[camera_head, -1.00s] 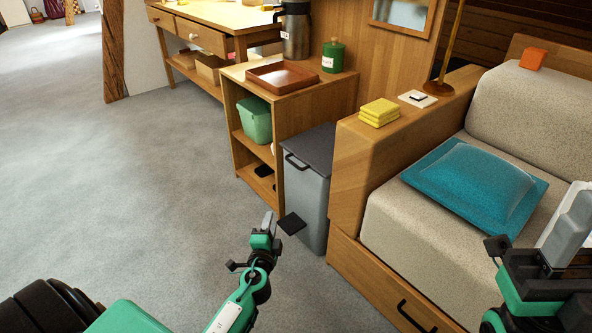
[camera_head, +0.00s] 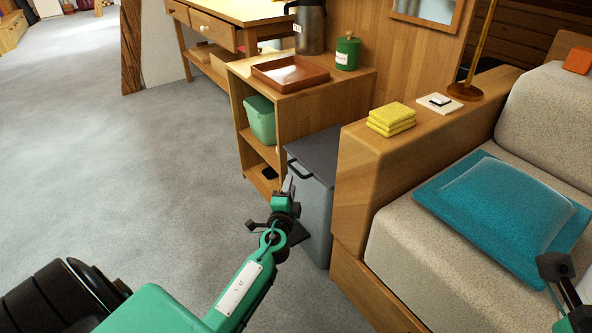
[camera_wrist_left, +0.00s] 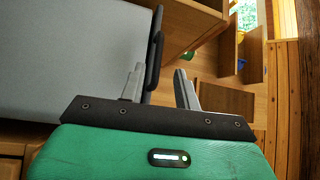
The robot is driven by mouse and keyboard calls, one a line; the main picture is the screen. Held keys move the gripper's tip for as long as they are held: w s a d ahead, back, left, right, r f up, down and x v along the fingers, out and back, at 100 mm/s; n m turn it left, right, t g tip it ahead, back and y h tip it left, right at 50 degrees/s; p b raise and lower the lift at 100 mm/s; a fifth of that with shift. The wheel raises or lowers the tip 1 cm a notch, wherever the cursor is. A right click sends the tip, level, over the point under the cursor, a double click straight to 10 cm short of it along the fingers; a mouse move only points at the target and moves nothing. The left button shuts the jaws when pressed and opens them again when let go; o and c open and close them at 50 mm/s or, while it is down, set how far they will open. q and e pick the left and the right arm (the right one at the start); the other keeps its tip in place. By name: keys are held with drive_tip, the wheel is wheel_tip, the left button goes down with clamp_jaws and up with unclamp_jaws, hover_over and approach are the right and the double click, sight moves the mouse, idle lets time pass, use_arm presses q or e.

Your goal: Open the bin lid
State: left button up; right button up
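The grey bin (camera_head: 317,215) stands between the wooden shelf unit and the sofa's wooden side. Its dark grey lid (camera_head: 320,150) is down, with a dark bar handle (camera_head: 300,171) along its front edge. The lid (camera_wrist_left: 75,55) and handle (camera_wrist_left: 155,50) also show in the left wrist view. My left gripper (camera_head: 287,186) is just in front of the handle. In the left wrist view, its fingers (camera_wrist_left: 159,78) are apart, with the handle's near end between them, closer to the left finger; contact is unclear. Part of my right arm's end (camera_head: 556,268) shows at the right edge; its fingers are not clear.
The shelf unit (camera_head: 315,98) holds a brown tray (camera_head: 290,72), a green canister (camera_head: 347,53) and a green basket (camera_head: 261,120). Yellow sponges (camera_head: 391,118) lie on the sofa's wooden arm. A teal cushion (camera_head: 500,205) lies on the seat. The floor (camera_head: 150,170) at left is clear.

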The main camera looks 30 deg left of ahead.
sight(295, 169)
use_arm(q)
drive_tip(key=x, duration=0.7)
drive_tip(key=shift+w+a+b, duration=0.1)
drive_tip(key=shift+w+b, duration=0.2)
drive_tip(key=shift+w, duration=0.1)
drive_tip(key=shift+s, duration=0.1)
clamp_jaws()
